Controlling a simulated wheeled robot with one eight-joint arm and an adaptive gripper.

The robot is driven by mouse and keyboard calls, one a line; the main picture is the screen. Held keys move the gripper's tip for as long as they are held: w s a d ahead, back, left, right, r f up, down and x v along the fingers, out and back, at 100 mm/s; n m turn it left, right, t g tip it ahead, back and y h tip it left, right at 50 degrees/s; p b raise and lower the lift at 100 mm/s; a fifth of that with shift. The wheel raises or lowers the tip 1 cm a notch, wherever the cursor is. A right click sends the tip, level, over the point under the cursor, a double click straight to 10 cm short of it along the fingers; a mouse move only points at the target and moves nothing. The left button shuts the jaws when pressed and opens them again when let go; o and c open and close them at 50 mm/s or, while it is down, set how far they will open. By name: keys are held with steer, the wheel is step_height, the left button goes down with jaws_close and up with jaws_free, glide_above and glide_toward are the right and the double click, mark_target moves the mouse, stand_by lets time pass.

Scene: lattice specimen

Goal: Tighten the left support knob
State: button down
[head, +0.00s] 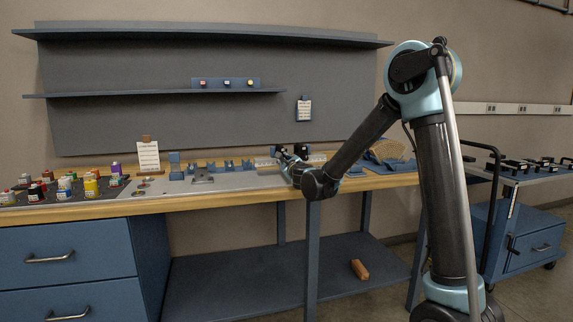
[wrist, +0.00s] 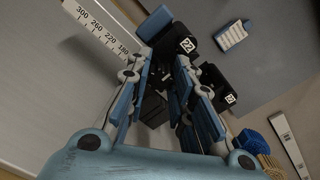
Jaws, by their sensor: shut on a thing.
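My gripper (wrist: 163,62) reaches in over the back of the bench. Its fingers are closed around a small dark part, the left support knob (wrist: 158,78), which they mostly hide. Beside the fingertips stands a black support block with a white number tag (wrist: 187,46) and a blue piece on it (wrist: 154,22). A second black support with a tag (wrist: 230,98) stands to the right, apart from the fingers. In the head view my gripper (head: 283,156) is at the left support, and the right support (head: 303,151) stands beside it.
A white scale (wrist: 100,27) with numbers runs by the supports. Paint jars (head: 65,185) stand on the left of the bench (head: 220,202). A trolley (head: 530,170) stands further right.

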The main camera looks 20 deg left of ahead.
steer(key=c, duration=1.4)
jaws_free()
steer(key=shift+o, duration=0.2)
steer(key=v, duration=1.2)
steer(key=shift+w+f, duration=0.1)
steer(key=shift+f, duration=0.05)
